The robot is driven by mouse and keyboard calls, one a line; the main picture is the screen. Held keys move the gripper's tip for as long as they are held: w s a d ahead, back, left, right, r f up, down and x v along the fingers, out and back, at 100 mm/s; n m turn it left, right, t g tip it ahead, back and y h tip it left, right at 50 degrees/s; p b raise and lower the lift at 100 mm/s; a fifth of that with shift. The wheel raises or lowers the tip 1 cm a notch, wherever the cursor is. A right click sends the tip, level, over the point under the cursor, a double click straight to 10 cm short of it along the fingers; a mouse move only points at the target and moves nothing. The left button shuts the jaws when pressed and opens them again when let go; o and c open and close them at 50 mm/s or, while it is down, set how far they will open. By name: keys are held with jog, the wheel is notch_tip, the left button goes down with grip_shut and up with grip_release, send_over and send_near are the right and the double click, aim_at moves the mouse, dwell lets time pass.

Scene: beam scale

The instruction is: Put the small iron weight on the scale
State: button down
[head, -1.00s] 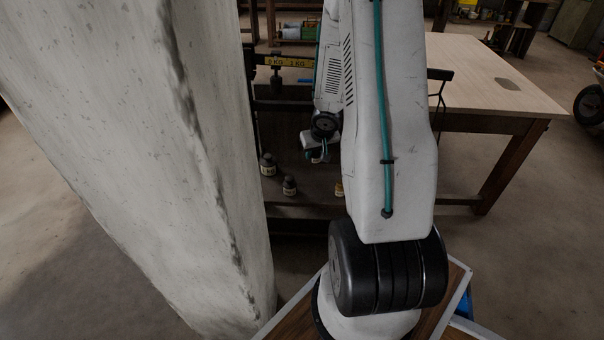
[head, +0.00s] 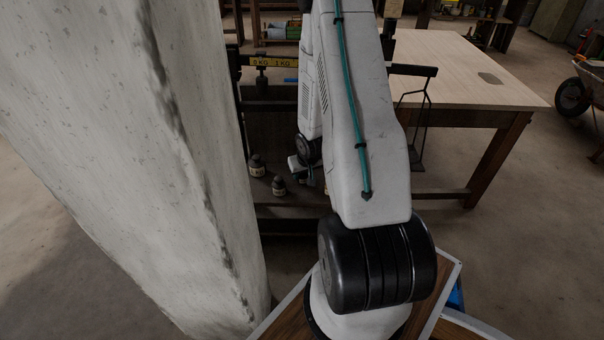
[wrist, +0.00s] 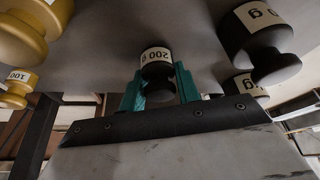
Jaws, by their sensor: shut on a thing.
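The small iron weight (wrist: 156,57) is dark, with a white "200 g" band, and sits between my gripper's teal fingers (wrist: 160,74) in the wrist view. The fingers are shut on it. In the head view my gripper (head: 311,176) is low over the dark shelf, right of two other dark weights, and the held weight is hard to make out. I cannot tell whether it touches the shelf. The scale has a beam with a yellow "0 KG 1 KG" strip (head: 273,62) and a hanging frame (head: 422,125) at the right. My arm hides its middle.
Two dark weights (head: 256,165) (head: 279,186) stand left of my gripper. The wrist view shows larger dark weights (wrist: 255,38) at right and brass weights (wrist: 22,38) at left. A thick pale pillar (head: 150,170) fills the left. A wooden table (head: 465,70) stands behind.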

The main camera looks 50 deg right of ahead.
jog(key=shift+f, duration=0.15)
jog(key=c, duration=1)
grip_release()
jog(key=s+a+r+h, duration=0.15)
jog(key=a+r, duration=0.25)
jog(key=r, duration=0.6)
jog(key=s+a+r+n+g, duration=0.15)
jog(key=a+r, duration=0.25)
jog(key=r, duration=0.6)
jog(key=s+a+r+h, duration=0.15)
jog(key=a+r, duration=0.35)
jog(key=r, duration=0.5)
jog(key=s+a+r+n+y, duration=0.1)
jog(key=s+a+r, duration=0.2)
jog(key=s+a, duration=0.2)
jog(key=s+a+r+n+g+y, duration=0.1)
jog(key=s+a+r+y, duration=0.1)
jog(key=s+a+r, duration=0.2)
jog(key=s+a+r+n+y, duration=0.2)
jog(key=s+a+r, duration=0.2)
jog(key=s+a, duration=0.4)
jog(key=shift+s+a+r, duration=0.1)
jog(key=shift+a, duration=0.65)
jog(key=shift+s+a+r, duration=0.1)
jog(key=shift+a, duration=0.6)
